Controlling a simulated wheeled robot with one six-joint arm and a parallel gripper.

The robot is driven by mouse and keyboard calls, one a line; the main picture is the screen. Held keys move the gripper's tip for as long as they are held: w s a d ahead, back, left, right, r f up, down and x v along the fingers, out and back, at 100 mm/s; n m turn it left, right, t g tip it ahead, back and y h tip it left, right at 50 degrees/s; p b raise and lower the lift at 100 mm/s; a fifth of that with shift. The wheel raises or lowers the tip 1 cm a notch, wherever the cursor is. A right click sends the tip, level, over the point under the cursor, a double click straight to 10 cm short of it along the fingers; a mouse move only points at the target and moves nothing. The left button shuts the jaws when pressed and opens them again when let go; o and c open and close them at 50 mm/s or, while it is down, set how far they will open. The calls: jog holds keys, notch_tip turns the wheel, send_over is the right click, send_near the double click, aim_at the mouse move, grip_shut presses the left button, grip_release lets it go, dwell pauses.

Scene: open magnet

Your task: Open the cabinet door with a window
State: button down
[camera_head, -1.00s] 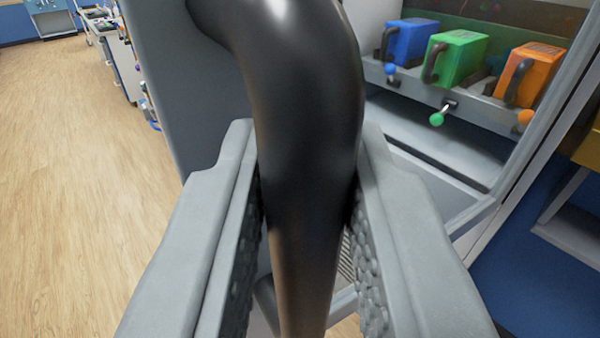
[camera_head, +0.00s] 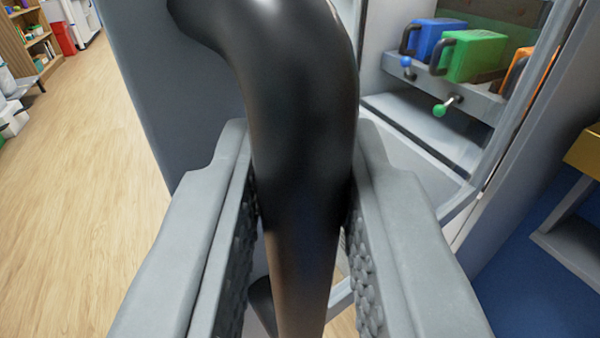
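A thick black curved handle (camera_head: 305,120) fills the middle of the view. My gripper (camera_head: 302,135) has one finger on each side of it, with the textured pads against it. To the right is the windowed cabinet door (camera_head: 530,105), a light grey frame around a clear pane. Behind the pane are a blue box (camera_head: 436,38), a green box (camera_head: 474,57) and an orange box (camera_head: 517,70) cut by the frame. The handle hides much of the door, and I cannot tell how far it stands open.
A plain grey panel (camera_head: 175,80) rises left of the handle. Wood floor (camera_head: 100,200) lies open to the left, with shelves (camera_head: 35,45) and a red bin (camera_head: 60,38) far off. A yellow-topped stand (camera_head: 582,155) is at the right edge, by a blue surface.

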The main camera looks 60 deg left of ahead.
jog(key=shift+d, duration=0.15)
jog(key=c, duration=1.3)
grip_release()
jog(key=shift+w, duration=0.15)
jog(key=shift+c, duration=0.2)
jog(key=v, duration=1.7)
jog(key=shift+d, duration=0.2)
jog(key=shift+f, duration=0.1)
